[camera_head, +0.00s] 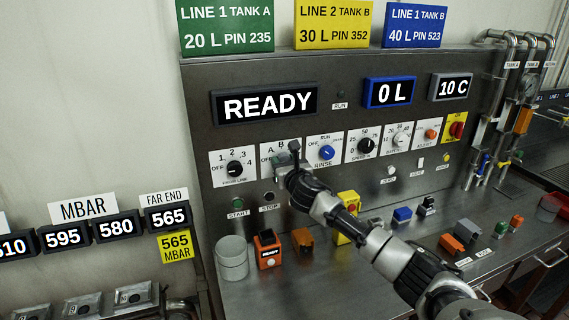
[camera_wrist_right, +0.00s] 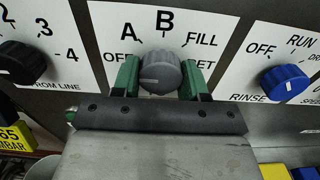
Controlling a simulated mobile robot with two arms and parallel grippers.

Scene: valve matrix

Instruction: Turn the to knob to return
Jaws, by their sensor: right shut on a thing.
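The grey to knob (camera_wrist_right: 161,72) sits on a white plate marked OFF, A, B, FILL and a partly covered label ending in ET. Its pale pointer mark lies on the left part of its face, on the OFF side. My right gripper (camera_wrist_right: 160,79) has one green finger on each side of the knob and is shut on it. In the head view my right gripper (camera_head: 285,157) reaches the panel there and hides most of the knob. My left gripper is not in view.
The black FROM LINE knob (camera_head: 235,168) is to the left and the blue RINSE knob (camera_head: 326,153) to the right. A display (camera_head: 265,104) reads READY; another (camera_head: 389,93) reads 0 L. A grey cup (camera_head: 232,262) and several small blocks stand on the bench below.

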